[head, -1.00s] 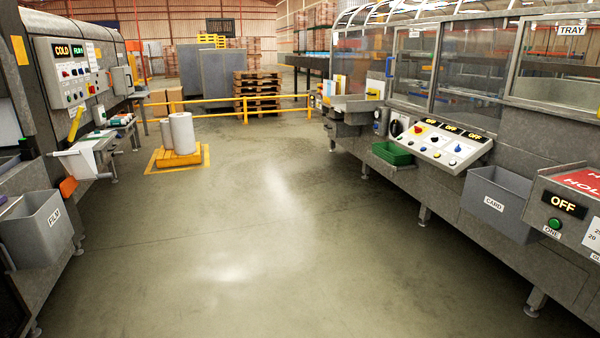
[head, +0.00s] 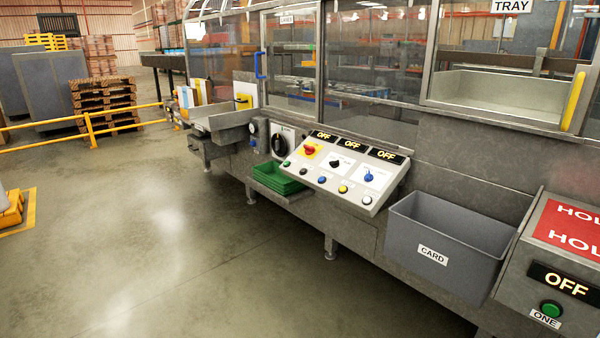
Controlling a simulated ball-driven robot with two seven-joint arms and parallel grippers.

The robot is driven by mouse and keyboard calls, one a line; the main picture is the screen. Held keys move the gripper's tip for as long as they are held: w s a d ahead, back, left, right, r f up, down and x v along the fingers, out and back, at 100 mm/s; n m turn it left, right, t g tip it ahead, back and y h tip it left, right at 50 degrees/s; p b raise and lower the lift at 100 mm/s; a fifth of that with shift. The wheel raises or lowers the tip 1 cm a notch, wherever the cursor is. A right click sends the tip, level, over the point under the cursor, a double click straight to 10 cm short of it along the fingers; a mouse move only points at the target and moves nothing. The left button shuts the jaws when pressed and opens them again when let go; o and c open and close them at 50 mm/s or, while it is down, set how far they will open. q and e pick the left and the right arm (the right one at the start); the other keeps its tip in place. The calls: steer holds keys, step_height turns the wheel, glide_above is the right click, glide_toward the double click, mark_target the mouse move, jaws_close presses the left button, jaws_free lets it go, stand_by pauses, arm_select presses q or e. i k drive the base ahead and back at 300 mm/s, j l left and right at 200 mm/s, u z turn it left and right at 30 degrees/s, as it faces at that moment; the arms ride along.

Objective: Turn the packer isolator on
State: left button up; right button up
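The packer (head: 330,215) is the long grey machine with clear guards along the right side. A large black rotary switch (head: 280,144) on a pale plate sits on its front, left of the sloped control panel (head: 341,192). It looks like the isolator; its label and exact position are too small to read. Neither of my grippers is in view.
A green tray (head: 277,180) sits below the switch. A grey CARD bin (head: 440,238) and a box with an OFF display (head: 564,282) and green button (head: 551,308) stick out at right. Open floor (head: 190,255) lies in front. A yellow rail (head: 92,131) stands behind.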

mark_target(309, 149)
steer(key=i+j+z, duration=0.2)
steer(key=i, duration=0.35)
steer(key=i+j+z, duration=0.15)
steer(key=i, duration=0.45)
steer(key=i+j+z, duration=0.2)
steer(key=i+z, duration=0.3)
steer(key=i+j+z, duration=0.2)
steer(key=j+z, duration=0.25)
steer(key=i+l, duration=0.05)
steer(key=l, duration=0.05)
